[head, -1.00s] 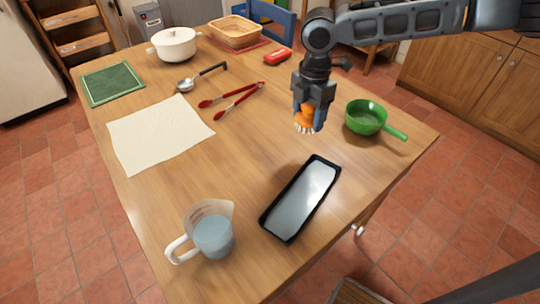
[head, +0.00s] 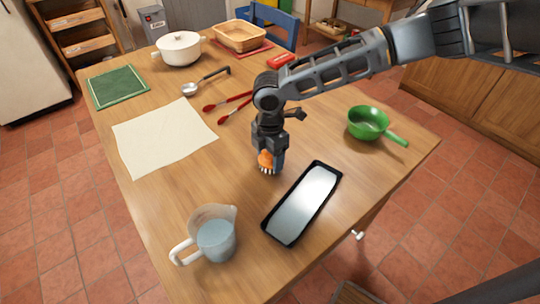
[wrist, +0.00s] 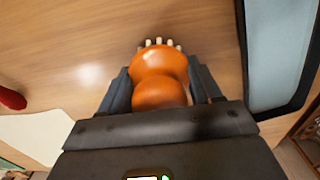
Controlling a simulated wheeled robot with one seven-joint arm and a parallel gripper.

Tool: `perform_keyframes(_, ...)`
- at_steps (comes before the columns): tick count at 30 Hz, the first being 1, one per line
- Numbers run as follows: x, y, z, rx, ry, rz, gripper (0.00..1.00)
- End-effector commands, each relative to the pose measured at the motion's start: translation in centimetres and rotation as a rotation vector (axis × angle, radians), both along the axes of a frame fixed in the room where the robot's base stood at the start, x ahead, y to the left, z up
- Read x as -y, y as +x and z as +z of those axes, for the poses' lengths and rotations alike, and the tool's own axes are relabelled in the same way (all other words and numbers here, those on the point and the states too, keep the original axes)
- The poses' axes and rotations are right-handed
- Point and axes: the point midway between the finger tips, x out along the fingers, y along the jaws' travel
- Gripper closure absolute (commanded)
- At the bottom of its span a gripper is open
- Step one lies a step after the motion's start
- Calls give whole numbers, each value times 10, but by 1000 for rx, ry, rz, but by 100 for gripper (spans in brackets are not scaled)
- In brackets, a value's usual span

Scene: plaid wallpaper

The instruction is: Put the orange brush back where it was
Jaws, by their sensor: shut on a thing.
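The orange brush (head: 265,159) is held in my gripper (head: 268,160), its pale bristles pointing down. In the wrist view the round orange brush (wrist: 160,72) sits between the two fingers of my gripper (wrist: 160,88), bristle tips showing past its far side. In the head view the brush is over the middle of the wooden table (head: 190,200), left of the black tray. I cannot tell whether the bristles touch the table.
The black tray (head: 270,232) lies close to the right of the brush. A measuring jug (head: 214,238) with bluish liquid stands at the front. A cream cloth (head: 160,135) lies left, red tongs (head: 240,97) behind, a green pan (head: 368,123) right. Bare table lies between cloth and tray.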

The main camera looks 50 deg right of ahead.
Motion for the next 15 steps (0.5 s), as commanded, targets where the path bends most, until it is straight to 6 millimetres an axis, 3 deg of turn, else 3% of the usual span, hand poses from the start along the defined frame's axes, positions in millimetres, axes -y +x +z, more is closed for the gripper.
perform_keyframes(12,0,0,-8,0,0,0,61)
perform_keyframes(13,0,0,-8,1,0,0,34)
perform_keyframes(15,0,0,-7,1,0,0,27)
